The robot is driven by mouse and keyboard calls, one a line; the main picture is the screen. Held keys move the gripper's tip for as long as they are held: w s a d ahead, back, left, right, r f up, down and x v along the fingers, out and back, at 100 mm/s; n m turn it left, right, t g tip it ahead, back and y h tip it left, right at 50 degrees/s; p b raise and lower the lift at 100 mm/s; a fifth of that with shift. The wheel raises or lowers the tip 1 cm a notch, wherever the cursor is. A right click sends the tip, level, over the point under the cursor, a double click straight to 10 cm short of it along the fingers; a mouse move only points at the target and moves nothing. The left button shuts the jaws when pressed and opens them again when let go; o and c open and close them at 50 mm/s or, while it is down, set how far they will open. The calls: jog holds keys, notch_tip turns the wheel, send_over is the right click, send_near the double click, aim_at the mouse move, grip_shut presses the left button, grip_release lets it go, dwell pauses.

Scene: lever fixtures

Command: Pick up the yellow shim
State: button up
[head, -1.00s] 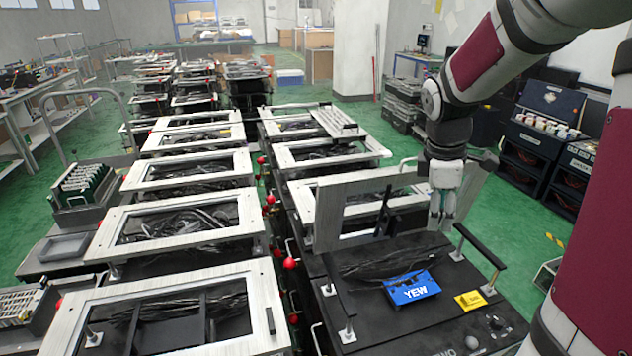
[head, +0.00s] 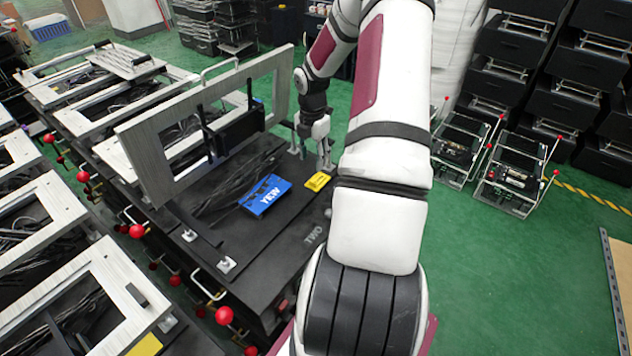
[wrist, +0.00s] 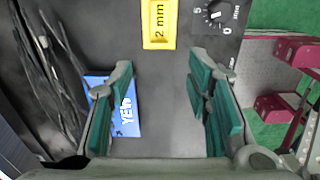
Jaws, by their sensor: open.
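The yellow shim (head: 319,181) lies on the black top of a fixture, to the right of a blue block marked YEW (head: 265,194). In the wrist view the shim (wrist: 159,22) reads "2 mm" and sits at the top edge, beyond my fingertips, its far end cut off. My gripper (head: 314,163) points down just behind the shim in the head view. In the wrist view my gripper (wrist: 163,65) has its green-padded fingers wide apart with nothing between them. The blue block (wrist: 126,120) is partly hidden by the left finger.
A raised grey frame (head: 155,165) stands upright left of my gripper. Black cables (head: 225,190) lie beside the blue block. A dial (wrist: 215,14) is right of the shim in the wrist view.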

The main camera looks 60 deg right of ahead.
aim_at(318, 179)
notch_tip(318, 179, down, 10)
jog(key=shift+d+r, duration=0.1)
jog(key=shift+r, duration=0.15)
jog(key=shift+c, duration=0.6)
jog(key=c, duration=0.7)
